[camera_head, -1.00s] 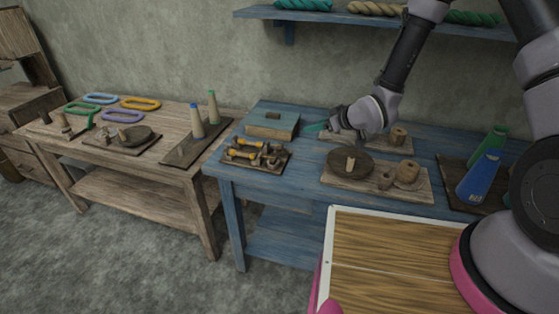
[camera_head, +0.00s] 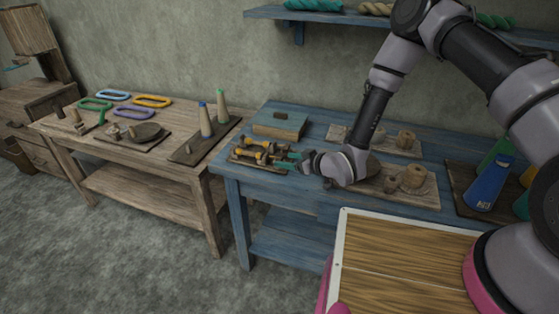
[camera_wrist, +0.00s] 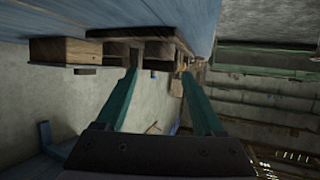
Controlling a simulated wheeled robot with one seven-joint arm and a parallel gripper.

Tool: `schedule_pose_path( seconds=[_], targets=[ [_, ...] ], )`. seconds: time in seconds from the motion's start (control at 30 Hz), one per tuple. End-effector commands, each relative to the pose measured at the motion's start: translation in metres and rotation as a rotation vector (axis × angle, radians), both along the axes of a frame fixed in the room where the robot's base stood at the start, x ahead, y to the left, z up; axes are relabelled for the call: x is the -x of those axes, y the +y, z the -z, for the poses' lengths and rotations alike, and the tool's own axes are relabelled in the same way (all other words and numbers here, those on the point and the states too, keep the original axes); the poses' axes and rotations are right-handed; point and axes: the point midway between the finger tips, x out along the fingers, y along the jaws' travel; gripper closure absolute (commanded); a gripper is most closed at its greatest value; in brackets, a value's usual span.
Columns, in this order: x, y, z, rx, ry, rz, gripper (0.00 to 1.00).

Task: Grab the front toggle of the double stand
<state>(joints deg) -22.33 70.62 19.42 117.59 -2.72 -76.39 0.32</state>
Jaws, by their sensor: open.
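The double stand (camera_head: 262,165) is a dark board on the blue table's left part, bearing wooden blocks and yellow-ended toggles. The front toggle (camera_head: 247,154) lies in the front row, its right part close to my gripper. My gripper (camera_head: 290,161) has teal fingers, is open, and reaches in from the right at the stand's right end. In the upside-down wrist view, the fingers of my gripper (camera_wrist: 158,76) stand apart on either side of the stand's wooden blocks (camera_wrist: 155,52). Nothing is clearly held. I cannot tell whether a toggle lies between the fingertips; that area is dark.
A box with a blue-green lid (camera_head: 280,125) stands behind the stand. A board with a dark disc and wooden spools (camera_head: 414,177) is to the right, under my wrist. The natural wooden table (camera_head: 100,130) is at left.

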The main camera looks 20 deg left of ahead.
Motion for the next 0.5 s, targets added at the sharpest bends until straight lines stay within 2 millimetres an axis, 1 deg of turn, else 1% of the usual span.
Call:
schedule_pose_path(
  seconds=[0.1,0.23,0.33,0.5],
  targets=[
    [-0.009,0.015,0.007,0.0,-0.004,-0.002,0.3],
    [-0.017,0.03,0.014,0.0,-0.002,-0.002,0.3],
    [-0.021,0.036,0.017,-0.001,-0.003,-0.001,0.3],
    [-0.022,0.036,0.017,0.0,-0.001,0.0,0.3]
  ],
)
